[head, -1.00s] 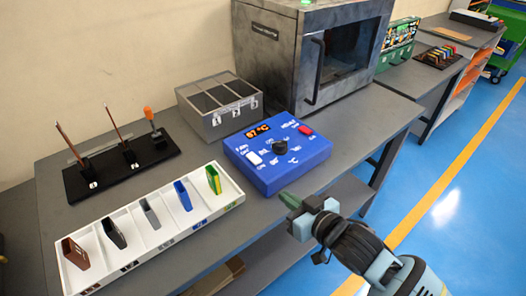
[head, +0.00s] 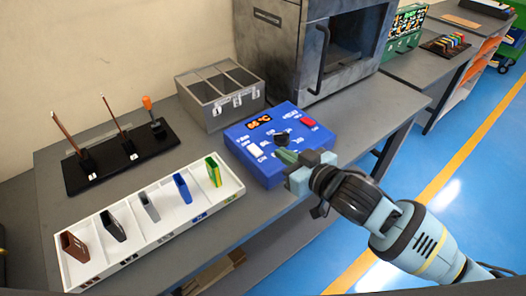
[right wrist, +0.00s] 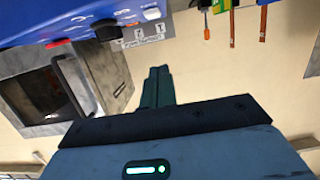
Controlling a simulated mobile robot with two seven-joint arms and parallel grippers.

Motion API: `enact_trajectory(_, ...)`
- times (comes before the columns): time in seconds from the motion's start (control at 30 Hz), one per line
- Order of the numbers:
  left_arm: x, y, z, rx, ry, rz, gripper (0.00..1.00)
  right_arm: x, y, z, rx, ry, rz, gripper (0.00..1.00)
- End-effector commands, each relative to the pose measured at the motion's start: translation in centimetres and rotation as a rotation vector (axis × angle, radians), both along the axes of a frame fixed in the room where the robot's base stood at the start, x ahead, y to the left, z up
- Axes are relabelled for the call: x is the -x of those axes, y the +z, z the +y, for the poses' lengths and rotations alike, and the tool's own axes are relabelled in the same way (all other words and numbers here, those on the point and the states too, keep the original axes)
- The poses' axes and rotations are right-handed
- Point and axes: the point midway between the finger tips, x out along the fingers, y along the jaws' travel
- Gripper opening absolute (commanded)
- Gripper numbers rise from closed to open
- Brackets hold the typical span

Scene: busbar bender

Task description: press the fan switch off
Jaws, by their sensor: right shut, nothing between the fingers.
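The blue control box (head: 245,163) sits on the grey bench. A white rocker switch (head: 255,150) is on its left part beside small fan lettering; it also shows in the right wrist view (right wrist: 151,13). A black knob (head: 282,139) is in the middle and a red switch (head: 308,121) at the right. My right gripper (head: 287,156) is shut and empty, its green fingertips overlapping the box's front part in the head view, right of the white switch. In the right wrist view its fingers (right wrist: 158,87) look apart from the box. My left gripper is out of view.
A grey metal oven (head: 300,45) stands behind the box. A grey three-compartment bin (head: 203,106) is behind it to the left. A white divided tray (head: 88,271) and a black stand with rods (head: 105,170) occupy the left bench. Open floor lies to the right.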

Motion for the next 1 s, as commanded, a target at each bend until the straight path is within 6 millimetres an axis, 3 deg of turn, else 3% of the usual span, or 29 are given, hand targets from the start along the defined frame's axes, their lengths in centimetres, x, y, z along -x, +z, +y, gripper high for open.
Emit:
enact_trajectory(0.53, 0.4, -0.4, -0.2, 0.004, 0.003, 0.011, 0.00, -7.1, -2.2, 5.2, 0.000, 0.000, 0.000, 0.00)
enact_trajectory(0.73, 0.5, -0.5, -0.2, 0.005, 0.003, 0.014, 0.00, -6.9, -5.1, 5.1, 0.001, 0.000, 0.003, 0.00)
enact_trajectory(1.0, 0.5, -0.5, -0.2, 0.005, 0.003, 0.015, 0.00, -6.9, -6.1, 5.1, 0.000, 0.000, -0.001, 0.00)
